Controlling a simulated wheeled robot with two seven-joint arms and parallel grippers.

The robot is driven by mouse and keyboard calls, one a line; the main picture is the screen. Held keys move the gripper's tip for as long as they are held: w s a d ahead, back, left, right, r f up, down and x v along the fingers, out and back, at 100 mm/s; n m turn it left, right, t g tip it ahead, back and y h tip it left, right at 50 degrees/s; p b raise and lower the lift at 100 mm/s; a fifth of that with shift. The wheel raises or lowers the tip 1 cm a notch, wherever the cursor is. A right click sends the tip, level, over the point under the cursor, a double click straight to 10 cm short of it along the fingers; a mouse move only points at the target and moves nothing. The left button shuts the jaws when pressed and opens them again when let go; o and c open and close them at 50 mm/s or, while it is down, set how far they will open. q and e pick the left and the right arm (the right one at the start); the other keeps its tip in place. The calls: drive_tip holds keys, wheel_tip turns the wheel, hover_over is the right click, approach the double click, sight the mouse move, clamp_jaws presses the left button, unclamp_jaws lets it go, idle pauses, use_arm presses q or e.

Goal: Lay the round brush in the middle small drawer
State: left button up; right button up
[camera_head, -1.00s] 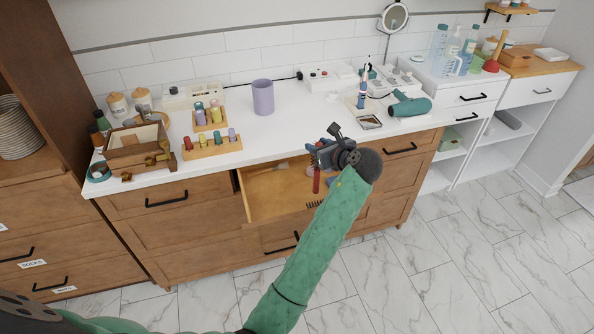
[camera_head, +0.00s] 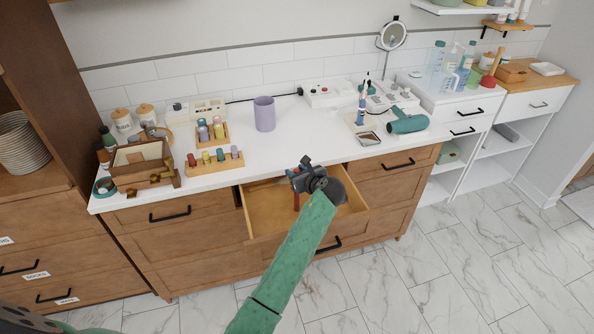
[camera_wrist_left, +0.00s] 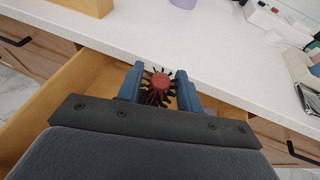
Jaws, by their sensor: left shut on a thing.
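The round brush (camera_wrist_left: 160,84) has a red end and dark bristles. In the left wrist view it sits between the blue fingers of my left gripper (camera_wrist_left: 160,88), which is shut on it. In the head view the brush's red part (camera_head: 296,201) hangs below my left gripper (camera_head: 298,182), over the open middle small drawer (camera_head: 262,215). The drawer is light wood inside. My gripper and arm hide much of its interior, and I cannot tell how far the brush is from its floor. My right gripper is not in view.
The white counter (camera_head: 330,135) runs behind the drawer. On it stand a purple cup (camera_head: 264,114), a wooden box (camera_head: 142,165), racks of coloured rolls (camera_head: 215,161) and a teal hair dryer (camera_head: 407,122). A closed drawer (camera_head: 395,164) is to the right.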

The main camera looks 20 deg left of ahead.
use_arm(q)
drive_tip(key=shift+f, duration=0.2)
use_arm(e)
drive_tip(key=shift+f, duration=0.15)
use_arm(q)
drive_tip(key=o, duration=1.2)
drive_tip(key=shift+f, duration=0.1)
drive_tip(key=shift+o, duration=0.2)
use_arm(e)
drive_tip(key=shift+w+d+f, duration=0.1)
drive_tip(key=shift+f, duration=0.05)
use_arm(q)
drive_tip(key=shift+s+d, duration=0.1)
drive_tip(key=b+v, duration=0.2)
drive_tip(key=v, duration=0.9)
drive_tip(key=shift+s+d+r+b, duration=0.2)
drive_tip(key=shift+s+r+b, duration=0.05)
drive_tip(key=shift+r+b, duration=0.15)
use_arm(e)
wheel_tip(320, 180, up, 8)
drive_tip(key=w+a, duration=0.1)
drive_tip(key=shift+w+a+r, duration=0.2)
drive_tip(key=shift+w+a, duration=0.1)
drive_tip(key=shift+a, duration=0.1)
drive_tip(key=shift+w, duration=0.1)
